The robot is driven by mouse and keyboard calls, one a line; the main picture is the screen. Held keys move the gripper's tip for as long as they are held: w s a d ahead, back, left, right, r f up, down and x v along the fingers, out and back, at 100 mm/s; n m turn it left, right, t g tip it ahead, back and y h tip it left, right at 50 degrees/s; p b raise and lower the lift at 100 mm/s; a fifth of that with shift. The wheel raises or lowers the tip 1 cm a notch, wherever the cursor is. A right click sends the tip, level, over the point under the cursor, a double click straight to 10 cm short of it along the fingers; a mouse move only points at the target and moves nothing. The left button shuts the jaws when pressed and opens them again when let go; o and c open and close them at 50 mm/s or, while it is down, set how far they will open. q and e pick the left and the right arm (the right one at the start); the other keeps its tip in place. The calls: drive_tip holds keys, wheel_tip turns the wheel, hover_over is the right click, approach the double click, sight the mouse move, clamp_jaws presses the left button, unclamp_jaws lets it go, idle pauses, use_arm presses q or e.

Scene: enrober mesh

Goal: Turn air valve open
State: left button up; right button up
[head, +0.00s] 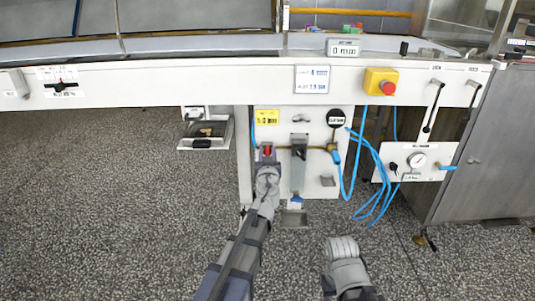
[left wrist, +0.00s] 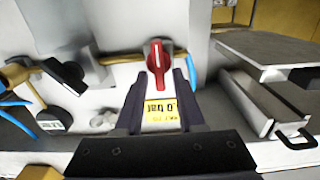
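The air valve has a red handle (left wrist: 158,62) with a white mark along it. It sits on a brass pipe and blue hose on the white panel; in the head view the red handle (head: 267,151) shows below a yellow pressure label (head: 267,117). My left gripper (left wrist: 160,74) is open, its two dark fingers pointing at the handle, with the handle between or just beyond the tips; contact cannot be told. In the head view my left gripper (head: 267,158) partly covers the valve. My right gripper (head: 341,247) is low in the head view, its fingers unclear.
Loose blue hoses (head: 375,170) hang farther right, near a second gauge panel (head: 430,160). A red emergency button (head: 388,87) is above. Open floor lies at left.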

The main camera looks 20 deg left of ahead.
use_arm(q)
clamp_jaws()
drive_tip(key=shift+d+m, duration=0.1)
drive_tip(key=shift+m, duration=0.3)
drive_tip(key=m, duration=0.3)
drive_tip(key=shift+d+m, duration=0.2)
drive_tip(key=shift+m, duration=0.2)
drive_tip(key=m, duration=0.4)
drive_tip(key=shift+d+f+b, duration=0.25)
drive_tip(key=shift+b, duration=0.05)
drive_tip(key=m, duration=0.6)
drive_tip(key=shift+w+d+f+m+b, duration=0.1)
drive_tip(key=shift+d+f+m+b, duration=0.05)
drive_tip(key=shift+f+m+b, duration=0.2)
drive_tip(key=shift+f+m, duration=0.15)
drive_tip(key=shift+m, duration=1.1)
idle(2.3)
drive_tip(key=shift+o, duration=0.8)
unclamp_jaws()
drive_tip(key=shift+a, duration=0.2)
drive_tip(key=shift+d, duration=0.1)
